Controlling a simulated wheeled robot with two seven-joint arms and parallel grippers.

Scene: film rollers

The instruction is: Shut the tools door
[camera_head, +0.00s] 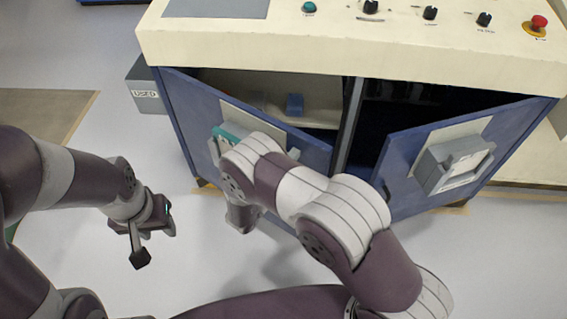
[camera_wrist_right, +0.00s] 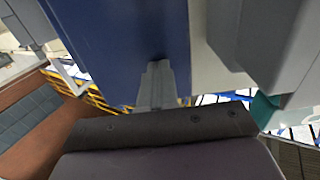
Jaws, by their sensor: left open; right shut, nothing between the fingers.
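A blue cabinet under a cream control panel has two doors, both standing ajar. The left door (camera_head: 300,150) carries a teal-edged holder (camera_head: 228,135), partly hidden behind my right arm. The right door (camera_head: 405,150) stands wider open and carries a grey holder (camera_head: 455,165). No readable label shows which is the tools door. My right gripper (camera_wrist_right: 157,75) is shut and empty, close to a blue door panel (camera_wrist_right: 115,40) in the right wrist view; contact cannot be told. In the head view it is mostly hidden by its arm. My left gripper (camera_head: 153,243) is open and empty, left of the cabinet.
The cream control panel (camera_head: 340,45) overhangs the doors, with knobs and a red button (camera_head: 538,24). A grey box marked USED (camera_head: 147,92) hangs on the cabinet's left side. A small blue object (camera_head: 295,104) sits inside. The floor in front is clear.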

